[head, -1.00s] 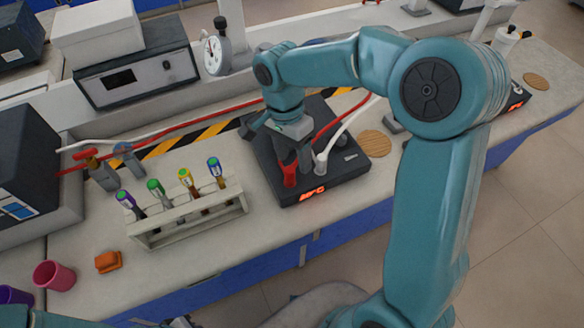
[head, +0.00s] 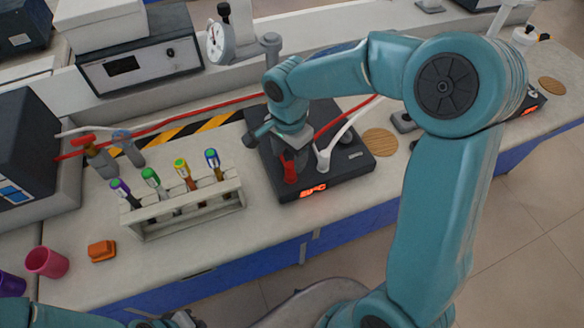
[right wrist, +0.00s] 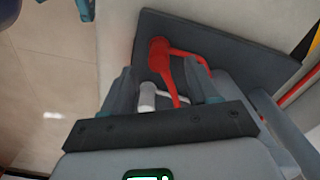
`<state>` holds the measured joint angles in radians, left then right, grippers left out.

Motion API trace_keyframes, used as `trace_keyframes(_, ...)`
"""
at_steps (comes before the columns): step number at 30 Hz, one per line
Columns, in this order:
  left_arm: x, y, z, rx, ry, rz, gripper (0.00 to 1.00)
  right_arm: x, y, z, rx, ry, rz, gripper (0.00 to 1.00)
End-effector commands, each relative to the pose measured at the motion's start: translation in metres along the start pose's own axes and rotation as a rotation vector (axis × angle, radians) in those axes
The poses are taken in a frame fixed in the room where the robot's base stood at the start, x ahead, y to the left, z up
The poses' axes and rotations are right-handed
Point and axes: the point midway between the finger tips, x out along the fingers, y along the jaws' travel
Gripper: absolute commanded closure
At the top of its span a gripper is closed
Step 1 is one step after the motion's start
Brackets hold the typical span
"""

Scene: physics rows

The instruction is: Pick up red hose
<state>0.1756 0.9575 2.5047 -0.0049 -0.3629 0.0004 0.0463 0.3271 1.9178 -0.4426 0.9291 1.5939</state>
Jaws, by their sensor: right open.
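The red hose (head: 332,124) ends in a red upright fitting (head: 290,171) on a dark flat device (head: 345,167) with a lit red display. The hose also shows in the right wrist view (right wrist: 184,76), beside its round red fitting (right wrist: 160,50). My right gripper (head: 287,157) is low over the device, close to the red fitting. In the right wrist view my right gripper (right wrist: 163,90) is open, its fingers on either side of the hose, with a white fitting (right wrist: 148,97) also between them. Contact cannot be told. Part of my left gripper (head: 180,320) shows at the bottom edge.
A white hose fitting (head: 323,160) stands just right of the red one. A rack (head: 185,215) with several capped tubes stands to the left. Valves (head: 100,160), an orange block (head: 102,251) and a pink cup (head: 47,262) are farther left. A round cork mat (head: 380,142) lies right.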

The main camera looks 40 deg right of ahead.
Motion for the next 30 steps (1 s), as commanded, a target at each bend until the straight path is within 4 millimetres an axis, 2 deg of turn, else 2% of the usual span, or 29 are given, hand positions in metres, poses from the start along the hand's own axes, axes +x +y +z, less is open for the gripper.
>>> trace_keyframes(7, -0.004, 0.001, 0.0, 0.0, 0.0, 0.0, 1.0, 0.021, 0.002, -0.002, 0.0, -0.001, 0.004, 0.41)
trace_keyframes(12, -0.008, 0.003, 0.0, 0.0, 0.0, 0.0, 1.0, 0.05, 0.003, -0.004, -0.001, -0.002, 0.004, 0.41)
trace_keyframes(15, -0.008, 0.003, 0.0, 0.0, 0.0, 0.0, 1.0, 0.06, 0.003, -0.004, -0.002, -0.002, 0.002, 0.41)
trace_keyframes(23, -0.008, 0.003, 0.0, 0.0, 0.0, 0.0, 1.0, 0.063, 0.003, -0.004, -0.001, -0.002, -0.001, 0.41)
trace_keyframes(28, -0.008, 0.003, 0.0, 0.0, 0.0, 0.0, 1.0, 0.063, 0.003, -0.004, -0.001, -0.002, 0.0, 0.96)
trace_keyframes(30, -0.008, 0.003, 0.0, 0.0, 0.0, 0.0, 1.0, 0.063, 0.003, -0.004, -0.001, -0.002, -0.001, 1.0)
